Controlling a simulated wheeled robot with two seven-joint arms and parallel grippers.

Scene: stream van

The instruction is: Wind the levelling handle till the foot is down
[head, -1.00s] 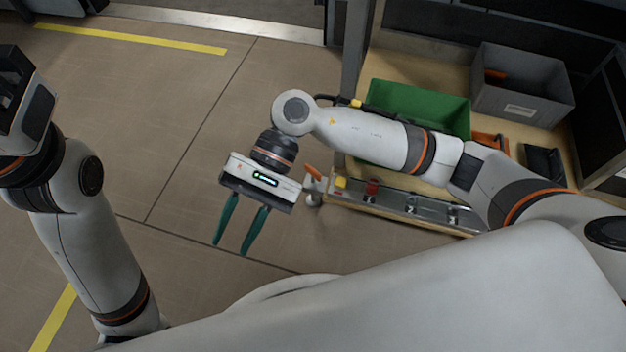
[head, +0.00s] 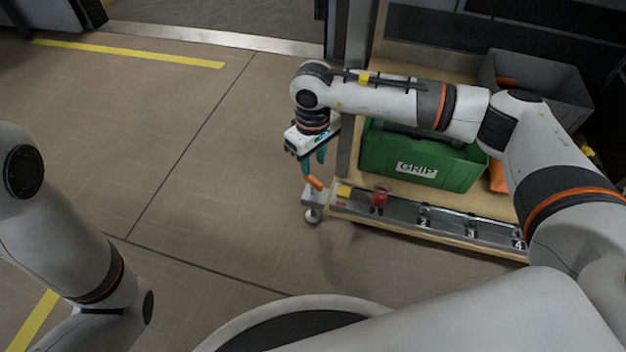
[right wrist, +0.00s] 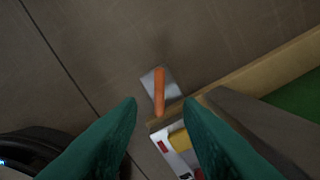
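The levelling handle (head: 313,182) is a short orange grip on a grey bracket at the left end of the low bench. It also shows in the right wrist view (right wrist: 159,90), over a pale square plate. The foot (head: 313,216) is a pale round pad on a short post under the bracket; I cannot tell whether it touches the floor. My right gripper (head: 313,167) points down just above the handle, its green fingers open. In the right wrist view the orange grip lies ahead, between the spread fingertips (right wrist: 160,103), with no visible contact. My left gripper is out of view.
A green GRIP crate (head: 390,165) and a grey bin (head: 560,90) stand on the wooden bench. A metal rail (head: 450,224) with numbered places runs along its front, with a red knob (head: 381,194) and a yellow block (head: 344,191). Floor to the left is clear.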

